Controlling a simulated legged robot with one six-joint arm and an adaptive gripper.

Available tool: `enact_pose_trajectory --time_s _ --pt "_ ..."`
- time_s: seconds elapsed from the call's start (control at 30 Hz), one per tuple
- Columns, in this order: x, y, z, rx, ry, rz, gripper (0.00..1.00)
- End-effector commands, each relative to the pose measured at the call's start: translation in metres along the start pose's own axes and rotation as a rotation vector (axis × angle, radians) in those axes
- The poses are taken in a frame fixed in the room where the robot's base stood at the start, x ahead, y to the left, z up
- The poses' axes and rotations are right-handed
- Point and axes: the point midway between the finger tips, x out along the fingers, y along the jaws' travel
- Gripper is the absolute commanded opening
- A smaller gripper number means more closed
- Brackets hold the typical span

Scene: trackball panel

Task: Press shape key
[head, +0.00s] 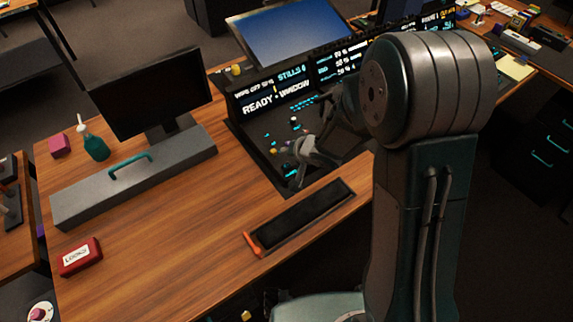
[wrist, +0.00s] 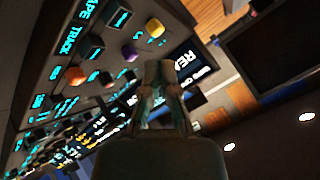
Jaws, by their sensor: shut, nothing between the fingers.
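The dark control panel (head: 252,143) with small keys and glowing cyan labels is set into the wooden desk in the head view. In the wrist view the panel (wrist: 42,50) fills the left side, tilted. A label ending in "APE" (wrist: 95,10) is cut off at the top edge, with a cyan-lit key (wrist: 120,18) beside it. I cannot tell for certain that this is the shape key. My gripper (head: 299,180) is over the panel's near part in the head view. In the wrist view my gripper (wrist: 158,70) is shut and empty, and I cannot tell whether it touches anything.
A yellow knob (wrist: 154,27), an orange knob (wrist: 75,75) and a purple knob (wrist: 130,53) stand on the panel. A lit display (head: 265,102) rises behind it. A black tray (head: 305,213) lies in front. A monitor (head: 150,90) stands left. The desk's left front is mostly clear.

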Motion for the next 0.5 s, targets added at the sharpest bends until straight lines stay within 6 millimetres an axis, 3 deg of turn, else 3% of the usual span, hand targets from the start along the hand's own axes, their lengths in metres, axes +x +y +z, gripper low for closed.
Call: enact_pose_trajectory --time_s 0.2,0.5 --pt "0.018 0.013 0.014 0.001 -0.001 0.001 0.0" --pt "0.027 0.02 0.02 -0.001 0.002 0.0 0.0"
